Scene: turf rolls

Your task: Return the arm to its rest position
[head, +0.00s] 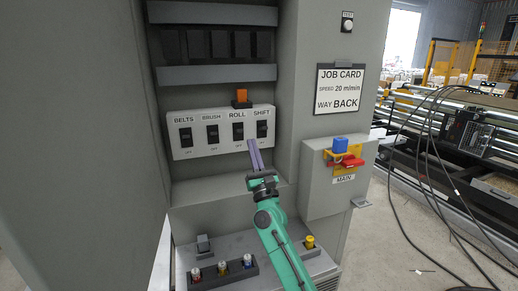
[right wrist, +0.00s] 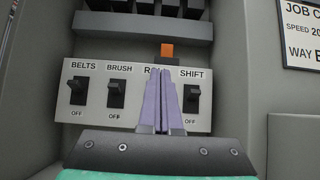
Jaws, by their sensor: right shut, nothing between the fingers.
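My right gripper (head: 251,143) is shut and empty. Its purple fingers point at the switch panel (head: 221,150), just below the ROLL and SHIFT switches; I cannot tell whether they touch it. In the right wrist view the fingers (right wrist: 163,88) cover most of the ROLL switch. The SHIFT switch (right wrist: 192,98) shows just right of them, with the BRUSH switch (right wrist: 116,93) and BELTS switch (right wrist: 78,91) to the left. My green right arm (head: 283,252) reaches up from the bottom of the head view. My left gripper is not in view.
An orange block (head: 242,96) stands above ROLL. A job card (head: 341,88) hangs at the right, above the MAIN box (head: 338,200) with its red handle and blue block. A dark rack (head: 222,274) of coloured plugs lies below, left of my arm. Black cables hang further right.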

